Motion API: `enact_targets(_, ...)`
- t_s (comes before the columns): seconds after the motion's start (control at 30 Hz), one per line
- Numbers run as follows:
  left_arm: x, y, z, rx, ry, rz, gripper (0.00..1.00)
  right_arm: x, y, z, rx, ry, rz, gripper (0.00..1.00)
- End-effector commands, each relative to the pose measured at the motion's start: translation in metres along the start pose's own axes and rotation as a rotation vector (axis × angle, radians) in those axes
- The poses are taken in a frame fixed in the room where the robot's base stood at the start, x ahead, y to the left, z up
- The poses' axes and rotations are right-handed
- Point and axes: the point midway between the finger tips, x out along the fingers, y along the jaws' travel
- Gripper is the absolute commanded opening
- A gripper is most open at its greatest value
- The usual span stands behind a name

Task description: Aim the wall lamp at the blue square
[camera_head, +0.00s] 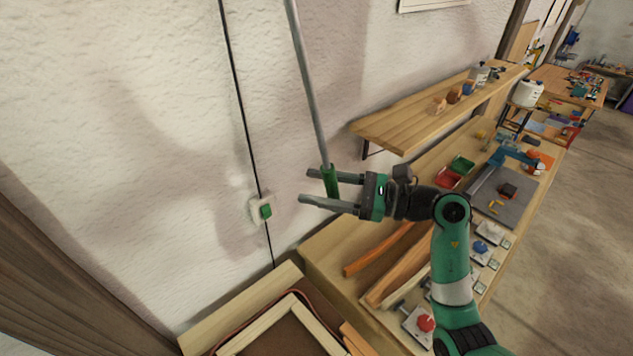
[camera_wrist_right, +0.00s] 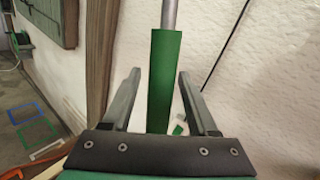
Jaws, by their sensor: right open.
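A grey rod (camera_head: 307,85) hangs along the wall with a green grip (camera_head: 330,181) at its lower end; the lamp head is not in view. My right gripper (camera_head: 307,187) is open, its fingers on either side of the green grip. In the right wrist view, the green grip (camera_wrist_right: 164,80) stands between the two fingers, with a gap on each side. A blue square outline (camera_wrist_right: 26,112) lies on the floor at the left of the right wrist view, beside a green outline (camera_wrist_right: 38,135). My left gripper is not in view.
A green wall switch (camera_head: 262,210) with a black cable is left of the grip. A wooden shelf (camera_head: 420,112) juts from the wall at the right. A workbench (camera_head: 335,245) with laths and tools stands below. A wooden frame (camera_head: 285,325) is at the bottom.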

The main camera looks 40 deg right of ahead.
Motion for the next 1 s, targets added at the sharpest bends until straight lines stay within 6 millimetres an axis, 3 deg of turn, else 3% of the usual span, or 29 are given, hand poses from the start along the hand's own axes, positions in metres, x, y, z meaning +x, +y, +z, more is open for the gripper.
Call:
enact_targets(0.27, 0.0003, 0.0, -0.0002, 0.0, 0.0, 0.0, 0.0, 0.0039, -0.0001, -0.0003, 0.0, 0.0, -0.001, 0.59)
enact_targets(0.6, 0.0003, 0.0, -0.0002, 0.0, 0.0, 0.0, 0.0, 0.0036, 0.0, -0.0002, 0.001, 0.0, -0.001, 0.02)
enact_targets(1.0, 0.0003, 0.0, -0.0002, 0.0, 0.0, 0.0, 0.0, 0.0035, 0.0, -0.0002, 0.001, -0.001, -0.001, 0.0)
